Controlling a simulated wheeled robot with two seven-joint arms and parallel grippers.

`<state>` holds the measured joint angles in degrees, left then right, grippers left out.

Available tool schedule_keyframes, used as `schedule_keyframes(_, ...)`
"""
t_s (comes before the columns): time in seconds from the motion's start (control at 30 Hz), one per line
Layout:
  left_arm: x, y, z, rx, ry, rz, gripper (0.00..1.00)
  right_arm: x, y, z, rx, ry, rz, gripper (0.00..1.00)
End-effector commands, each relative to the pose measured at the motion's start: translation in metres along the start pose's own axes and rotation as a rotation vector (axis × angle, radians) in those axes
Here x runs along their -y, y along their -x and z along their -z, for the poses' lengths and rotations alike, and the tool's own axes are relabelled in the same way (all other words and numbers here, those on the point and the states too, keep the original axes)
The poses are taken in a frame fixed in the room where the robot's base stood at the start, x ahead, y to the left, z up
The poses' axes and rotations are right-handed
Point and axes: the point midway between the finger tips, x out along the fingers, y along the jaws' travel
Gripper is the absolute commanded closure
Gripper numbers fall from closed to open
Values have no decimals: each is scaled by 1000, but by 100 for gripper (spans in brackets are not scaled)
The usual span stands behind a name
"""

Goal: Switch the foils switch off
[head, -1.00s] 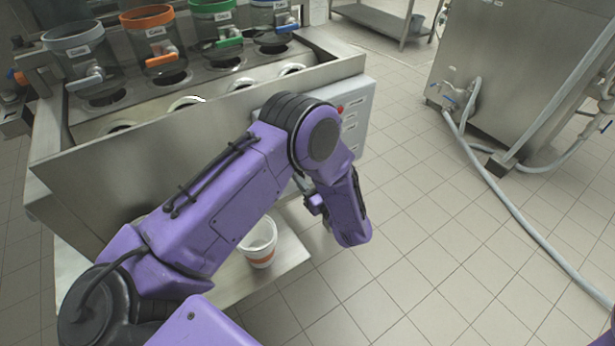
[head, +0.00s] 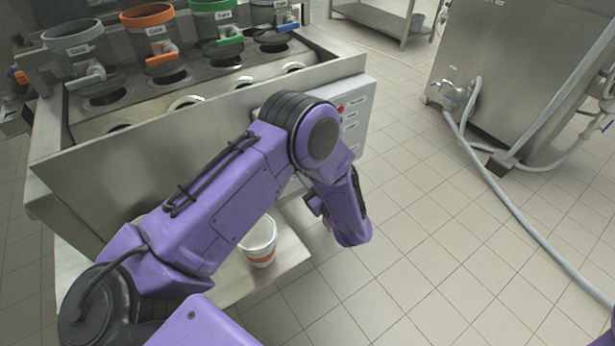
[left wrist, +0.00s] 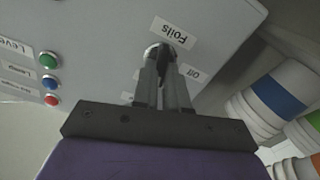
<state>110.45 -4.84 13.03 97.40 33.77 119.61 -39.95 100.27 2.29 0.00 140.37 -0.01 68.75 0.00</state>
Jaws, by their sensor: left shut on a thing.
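In the left wrist view, the foils switch (left wrist: 163,54) is a dark knob on a grey control panel (left wrist: 110,35), beside a label reading "Foils" and one reading "Off". My left gripper (left wrist: 160,68) is shut on the knob, its fingers on either side of it. The fingers partly cover the knob, so its exact setting is hard to read. In the head view, my left arm hides the gripper and the switch; part of the panel (head: 358,108) shows behind the arm. My right gripper is not in view.
Green, blue and red buttons (left wrist: 50,80) sit on the panel. Stacked cups (left wrist: 275,95) stand beside it in the wrist view. In the head view, a white cup (head: 259,245) stands on the low shelf below the machine (head: 120,165). The floor at right is mostly clear, with a hose.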

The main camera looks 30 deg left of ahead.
Motion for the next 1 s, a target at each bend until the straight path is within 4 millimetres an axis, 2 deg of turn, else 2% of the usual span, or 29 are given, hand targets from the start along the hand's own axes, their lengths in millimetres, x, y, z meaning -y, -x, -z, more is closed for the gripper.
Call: schedule_keyframes(1.0,6,1,-5,3,953,4,100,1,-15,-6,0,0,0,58)
